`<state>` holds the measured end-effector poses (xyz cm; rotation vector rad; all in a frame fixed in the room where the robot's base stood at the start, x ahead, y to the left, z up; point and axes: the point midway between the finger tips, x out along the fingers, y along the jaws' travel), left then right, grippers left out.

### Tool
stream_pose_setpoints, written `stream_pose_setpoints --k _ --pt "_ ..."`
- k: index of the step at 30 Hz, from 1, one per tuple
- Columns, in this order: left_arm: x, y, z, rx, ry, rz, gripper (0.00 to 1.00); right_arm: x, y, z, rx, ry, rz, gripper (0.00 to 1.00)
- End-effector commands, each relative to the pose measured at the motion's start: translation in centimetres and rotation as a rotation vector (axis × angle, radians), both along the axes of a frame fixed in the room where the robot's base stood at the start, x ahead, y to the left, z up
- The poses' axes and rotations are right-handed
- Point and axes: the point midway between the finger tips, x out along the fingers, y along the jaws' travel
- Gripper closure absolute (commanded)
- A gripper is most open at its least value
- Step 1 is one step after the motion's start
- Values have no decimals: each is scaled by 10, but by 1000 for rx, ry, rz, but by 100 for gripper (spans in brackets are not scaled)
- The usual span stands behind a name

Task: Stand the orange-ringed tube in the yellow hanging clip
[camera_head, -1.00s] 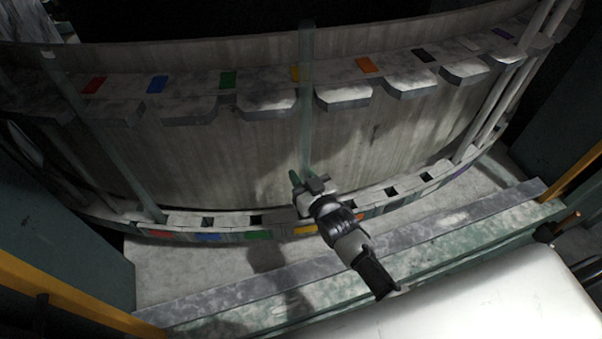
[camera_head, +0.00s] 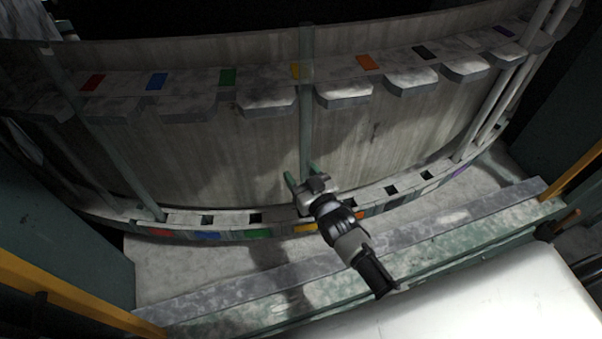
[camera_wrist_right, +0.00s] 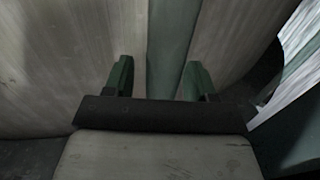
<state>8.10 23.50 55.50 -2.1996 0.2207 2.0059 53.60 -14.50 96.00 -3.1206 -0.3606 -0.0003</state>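A greenish glass tube (camera_head: 306,110) stands upright at the yellow place of the rack. Its upper part passes the upper shelf beside the yellow tab (camera_head: 295,72), and its lower end is hidden behind my right gripper, near the yellow label (camera_head: 305,228) on the lower rail. I cannot make out an orange ring on it. My right gripper (camera_head: 303,172) is open, with one finger on each side of the tube. In the right wrist view the tube (camera_wrist_right: 172,45) runs between the parted fingers (camera_wrist_right: 158,78), with gaps on both sides. My left gripper is not in view.
The curved upper shelf (camera_head: 345,92) has coloured tabs, including an orange tab (camera_head: 368,62) right of yellow. The lower rail (camera_head: 255,218) has square holes and coloured labels. Another tube (camera_head: 100,135) leans at the left; several stand at the right. A ledge (camera_head: 400,248) runs in front.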

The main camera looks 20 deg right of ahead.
Motion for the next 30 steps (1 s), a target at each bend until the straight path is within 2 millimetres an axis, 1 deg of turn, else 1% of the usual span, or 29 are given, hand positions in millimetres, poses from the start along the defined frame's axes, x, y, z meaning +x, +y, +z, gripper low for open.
stream_pose_setpoints --k 5,8,11,18,21,25,30 --pt "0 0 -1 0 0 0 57 -2 -1 -1 0 2 0 44" --pt "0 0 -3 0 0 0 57 -11 -3 -3 0 2 0 44" --pt "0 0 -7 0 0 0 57 -28 -7 -4 -1 3 0 44" --pt "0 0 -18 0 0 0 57 -76 -18 -3 0 2 0 44" --pt "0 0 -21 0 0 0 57 -90 -21 -3 0 2 0 44" --pt "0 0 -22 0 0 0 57 -102 -24 -1 0 1 0 44" --pt "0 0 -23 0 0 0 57 -106 -25 0 0 0 0 44"
